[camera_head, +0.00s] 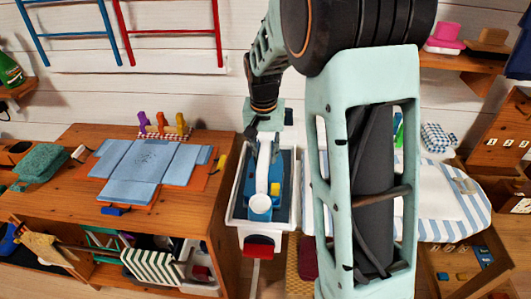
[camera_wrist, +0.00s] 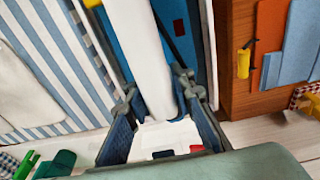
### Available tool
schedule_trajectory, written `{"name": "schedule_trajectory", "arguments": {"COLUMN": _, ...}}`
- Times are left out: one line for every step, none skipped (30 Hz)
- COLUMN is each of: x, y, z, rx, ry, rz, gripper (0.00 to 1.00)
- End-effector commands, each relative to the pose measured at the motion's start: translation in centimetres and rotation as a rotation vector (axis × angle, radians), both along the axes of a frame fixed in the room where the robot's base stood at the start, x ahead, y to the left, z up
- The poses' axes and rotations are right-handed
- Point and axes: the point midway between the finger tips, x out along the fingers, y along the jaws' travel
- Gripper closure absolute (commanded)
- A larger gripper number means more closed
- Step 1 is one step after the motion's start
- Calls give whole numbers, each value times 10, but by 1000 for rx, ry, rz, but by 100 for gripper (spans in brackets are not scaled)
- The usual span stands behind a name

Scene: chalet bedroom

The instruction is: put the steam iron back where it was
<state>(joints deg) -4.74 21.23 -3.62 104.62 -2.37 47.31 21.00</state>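The steam iron (camera_head: 261,205), white and blue, sits inside a white-rimmed tray (camera_head: 231,213) with a dark lining, between the wooden bench and the striped ironing board. My gripper (camera_head: 264,128) is above the far end of the tray, partly hidden by my arm. In the wrist view my gripper's fingers (camera_wrist: 156,97) stand on either side of a long white part of the iron (camera_wrist: 138,40). The fingers look apart, with small gaps beside the white part; contact cannot be made out. A blue surface lies beneath it.
The striped ironing board (camera_head: 452,205) is right of the tray. A red part (camera_head: 259,246) projects from the tray's front.

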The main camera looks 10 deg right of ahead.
Motion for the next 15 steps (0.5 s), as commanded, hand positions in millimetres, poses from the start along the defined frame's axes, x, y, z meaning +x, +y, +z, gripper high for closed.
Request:
{"name": "schedule_trajectory", "arguments": {"x": 0, "y": 0, "z": 0, "rx": 0, "ry": 0, "rz": 0, "gripper": 70}}
{"name": "schedule_trajectory", "arguments": {"x": 0, "y": 0, "z": 0, "rx": 0, "ry": 0, "rz": 0, "gripper": 67}}
{"name": "schedule_trajectory", "arguments": {"x": 0, "y": 0, "z": 0, "rx": 0, "ry": 0, "rz": 0, "gripper": 63}}
{"name": "schedule_trajectory", "arguments": {"x": 0, "y": 0, "z": 0, "rx": 0, "ry": 0, "rz": 0, "gripper": 63}}
{"name": "schedule_trajectory", "arguments": {"x": 0, "y": 0, "z": 0, "rx": 0, "ry": 0, "rz": 0, "gripper": 63}}
{"name": "schedule_trajectory", "arguments": {"x": 0, "y": 0, "z": 0, "rx": 0, "ry": 0, "rz": 0, "gripper": 63}}
{"name": "schedule_trajectory", "arguments": {"x": 0, "y": 0, "z": 0, "rx": 0, "ry": 0, "rz": 0, "gripper": 63}}
{"name": "schedule_trajectory", "arguments": {"x": 0, "y": 0, "z": 0, "rx": 0, "ry": 0, "rz": 0, "gripper": 63}}
{"name": "schedule_trajectory", "arguments": {"x": 0, "y": 0, "z": 0, "rx": 0, "ry": 0, "rz": 0, "gripper": 63}}
{"name": "schedule_trajectory", "arguments": {"x": 0, "y": 0, "z": 0, "rx": 0, "ry": 0, "rz": 0, "gripper": 63}}
{"name": "schedule_trajectory", "arguments": {"x": 0, "y": 0, "z": 1, "rx": 0, "ry": 0, "rz": 0, "gripper": 63}}
{"name": "schedule_trajectory", "arguments": {"x": 0, "y": 0, "z": 2, "rx": 0, "ry": 0, "rz": 0, "gripper": 63}}
{"name": "schedule_trajectory", "arguments": {"x": 0, "y": 0, "z": 4, "rx": 0, "ry": 0, "rz": 0, "gripper": 63}}
{"name": "schedule_trajectory", "arguments": {"x": 0, "y": 0, "z": 6, "rx": 0, "ry": 0, "rz": 0, "gripper": 63}}
{"name": "schedule_trajectory", "arguments": {"x": 0, "y": 0, "z": 9, "rx": 0, "ry": -3, "rz": 0, "gripper": 63}}
